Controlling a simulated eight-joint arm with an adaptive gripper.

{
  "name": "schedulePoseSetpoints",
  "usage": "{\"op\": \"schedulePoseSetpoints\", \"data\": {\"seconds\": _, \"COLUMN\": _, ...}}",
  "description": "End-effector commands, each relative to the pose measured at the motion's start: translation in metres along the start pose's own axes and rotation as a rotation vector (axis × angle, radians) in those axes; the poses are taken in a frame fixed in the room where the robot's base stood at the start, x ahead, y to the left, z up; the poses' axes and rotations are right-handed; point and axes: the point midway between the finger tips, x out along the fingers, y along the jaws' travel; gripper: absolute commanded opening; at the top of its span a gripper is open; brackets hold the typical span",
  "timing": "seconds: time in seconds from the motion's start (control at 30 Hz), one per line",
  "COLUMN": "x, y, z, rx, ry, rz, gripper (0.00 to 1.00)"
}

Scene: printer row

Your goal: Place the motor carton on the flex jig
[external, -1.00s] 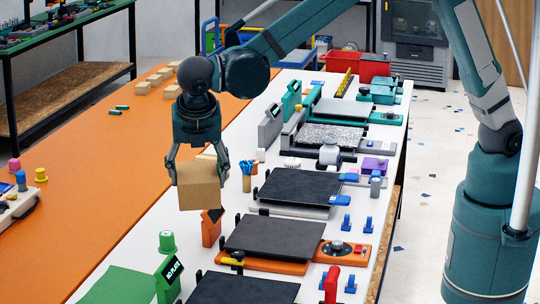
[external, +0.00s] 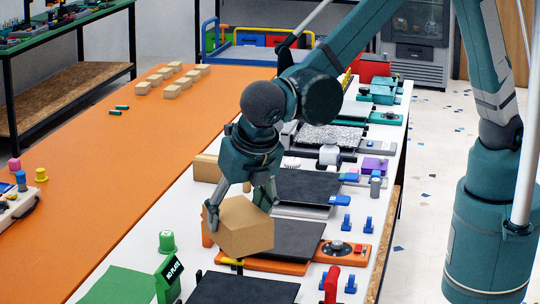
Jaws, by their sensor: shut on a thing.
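A tan motor carton (external: 247,238) is held in my gripper (external: 239,206), with one finger on its left side and one at its far right. The carton is tilted and appears above the orange-based printer (external: 262,266) with a black plate (external: 293,240). It hides part of that plate, and I cannot tell whether they touch. No station in view is legibly marked as the flex jig, so I cannot tell which one it is.
Another tan box (external: 206,169) stands left of my gripper. A black plate (external: 308,187) lies behind, and another (external: 245,290) in front. A green "NO PLATE" sign (external: 170,275) and green knob (external: 167,241) stand left. The orange tabletop (external: 110,170) is mostly clear.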

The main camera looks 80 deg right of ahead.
Motion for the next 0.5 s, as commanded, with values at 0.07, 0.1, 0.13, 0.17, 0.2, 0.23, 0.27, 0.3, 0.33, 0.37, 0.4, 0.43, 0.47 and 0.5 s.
{"op": "schedulePoseSetpoints", "data": {"seconds": 0.07, "x": -0.001, "y": -0.001, "z": -0.010, "rx": -0.013, "ry": 0.000, "rz": 0.005, "gripper": 0.37}}
{"op": "schedulePoseSetpoints", "data": {"seconds": 0.1, "x": 0.007, "y": 0.000, "z": -0.011, "rx": -0.011, "ry": 0.000, "rz": 0.004, "gripper": 0.37}}
{"op": "schedulePoseSetpoints", "data": {"seconds": 0.13, "x": 0.011, "y": 0.000, "z": -0.013, "rx": -0.010, "ry": 0.000, "rz": 0.004, "gripper": 0.37}}
{"op": "schedulePoseSetpoints", "data": {"seconds": 0.17, "x": 0.015, "y": 0.000, "z": -0.014, "rx": -0.010, "ry": 0.000, "rz": 0.004, "gripper": 0.37}}
{"op": "schedulePoseSetpoints", "data": {"seconds": 0.2, "x": 0.020, "y": 0.000, "z": -0.016, "rx": -0.010, "ry": 0.000, "rz": 0.004, "gripper": 0.37}}
{"op": "schedulePoseSetpoints", "data": {"seconds": 0.23, "x": 0.023, "y": -0.001, "z": -0.017, "rx": -0.010, "ry": 0.000, "rz": 0.004, "gripper": 0.37}}
{"op": "schedulePoseSetpoints", "data": {"seconds": 0.27, "x": 0.027, "y": 0.000, "z": -0.018, "rx": -0.010, "ry": 0.000, "rz": 0.004, "gripper": 0.37}}
{"op": "schedulePoseSetpoints", "data": {"seconds": 0.3, "x": 0.031, "y": 0.000, "z": -0.020, "rx": -0.010, "ry": 0.000, "rz": 0.004, "gripper": 0.37}}
{"op": "schedulePoseSetpoints", "data": {"seconds": 0.33, "x": 0.034, "y": 0.000, "z": -0.021, "rx": -0.010, "ry": 0.000, "rz": 0.004, "gripper": 0.37}}
{"op": "schedulePoseSetpoints", "data": {"seconds": 0.37, "x": 0.036, "y": 0.000, "z": -0.022, "rx": -0.010, "ry": 0.000, "rz": 0.004, "gripper": 0.37}}
{"op": "schedulePoseSetpoints", "data": {"seconds": 0.4, "x": 0.039, "y": 0.000, "z": -0.023, "rx": -0.010, "ry": 0.000, "rz": 0.004, "gripper": 0.37}}
{"op": "schedulePoseSetpoints", "data": {"seconds": 0.43, "x": 0.040, "y": 0.000, "z": -0.024, "rx": -0.009, "ry": 0.000, "rz": 0.004, "gripper": 0.37}}
{"op": "schedulePoseSetpoints", "data": {"seconds": 0.47, "x": 0.041, "y": 0.000, "z": -0.024, "rx": -0.009, "ry": 0.000, "rz": 0.004, "gripper": 0.37}}
{"op": "schedulePoseSetpoints", "data": {"seconds": 0.5, "x": 0.042, "y": -0.001, "z": -0.025, "rx": -0.009, "ry": 0.000, "rz": 0.004, "gripper": 0.37}}
